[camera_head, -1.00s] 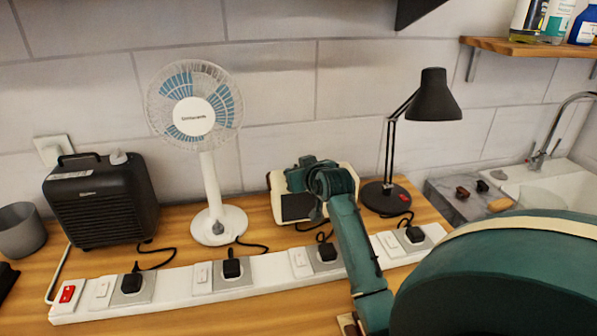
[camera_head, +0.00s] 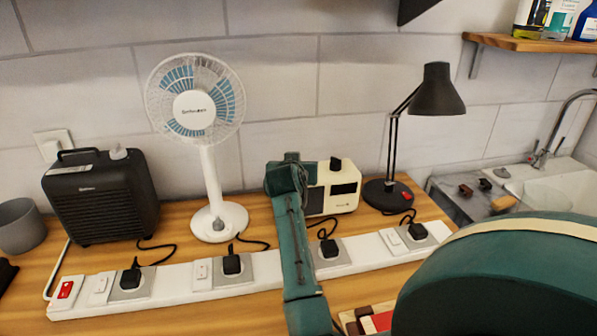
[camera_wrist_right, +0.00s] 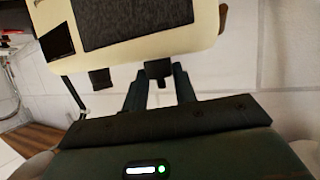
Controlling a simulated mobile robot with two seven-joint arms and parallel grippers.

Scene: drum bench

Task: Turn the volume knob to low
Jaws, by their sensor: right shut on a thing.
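A cream radio (camera_head: 340,188) stands against the wall between the fan and the lamp. In the right wrist view the radio (camera_wrist_right: 190,25) appears upside down, with a dark grille and small display. Two black knobs sit on its top: one free knob (camera_wrist_right: 100,78), also visible in the head view (camera_head: 336,164), and one knob (camera_wrist_right: 157,68) between my right gripper's fingers (camera_wrist_right: 158,84). The right gripper is shut on that knob. In the head view my right arm hides it and the radio's left part. I cannot read any knob marking. My left gripper is not in view.
A white power strip (camera_head: 175,286) with several plugs runs along the bench front. A white fan (camera_head: 208,170), a black heater (camera_head: 100,195) and a black lamp (camera_head: 437,92) stand near the wall. A grey cup (camera_head: 20,228) is far left, a sink (camera_head: 560,185) right.

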